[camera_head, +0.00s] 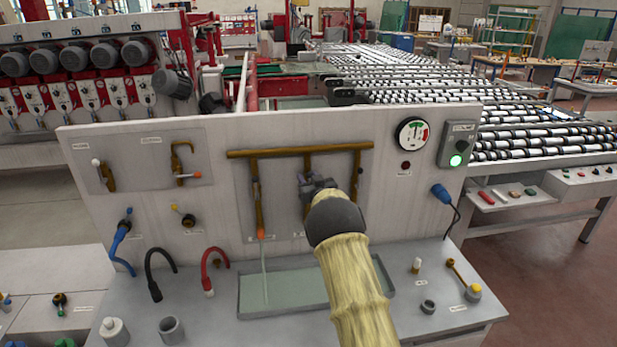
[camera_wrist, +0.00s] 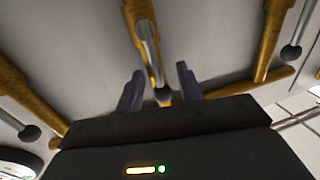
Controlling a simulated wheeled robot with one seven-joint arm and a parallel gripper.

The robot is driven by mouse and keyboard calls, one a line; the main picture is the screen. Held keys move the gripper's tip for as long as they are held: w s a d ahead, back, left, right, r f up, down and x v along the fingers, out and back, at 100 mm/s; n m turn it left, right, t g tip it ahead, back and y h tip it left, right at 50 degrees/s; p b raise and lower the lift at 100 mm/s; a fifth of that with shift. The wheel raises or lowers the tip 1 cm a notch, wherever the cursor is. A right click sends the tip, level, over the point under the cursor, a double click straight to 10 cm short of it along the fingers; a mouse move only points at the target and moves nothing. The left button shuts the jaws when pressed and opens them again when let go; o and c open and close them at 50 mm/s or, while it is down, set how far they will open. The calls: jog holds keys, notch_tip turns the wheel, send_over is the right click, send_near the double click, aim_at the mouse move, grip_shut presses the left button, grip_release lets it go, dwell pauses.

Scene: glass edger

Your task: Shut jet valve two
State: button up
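Three brass pipes hang from a brass header (camera_head: 300,151) on the upright panel. The middle pipe (camera_head: 307,163), by position the second, shows in the wrist view (camera_wrist: 134,14); its label is not readable. Its silver lever (camera_wrist: 149,45) lies roughly along the pipe and ends in a dark ball (camera_wrist: 162,95). My gripper (camera_head: 310,181) is at this pipe. In the wrist view my gripper (camera_wrist: 160,72) is open, with a finger on either side of the lever and gaps on both sides. My arm hides the pipe's lower end in the head view.
A thin stream falls from the left pipe (camera_head: 258,205) into the tray (camera_head: 283,311). A gauge (camera_head: 411,134) and a switch box with a green light (camera_head: 459,144) are at the upper right. Several small parts lie on the bench.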

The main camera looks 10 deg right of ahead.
grip_shut()
jog(key=shift+d+f+b, duration=0.15)
jog(key=shift+b, duration=0.35)
jog(key=d+f+m+t+h+b, duration=0.1)
jog(key=d+f+m+b, duration=0.1)
jog(key=m+b, duration=0.8)
jog(key=d+f+m+t+h+b, duration=0.1)
jog(key=d+f+m+h+b, duration=0.1)
jog(key=m+b, duration=0.8)
jog(key=shift+d+f+t+b, duration=0.3)
jog(key=shift+d+f, duration=0.4)
jog(key=shift+f, duration=0.1)
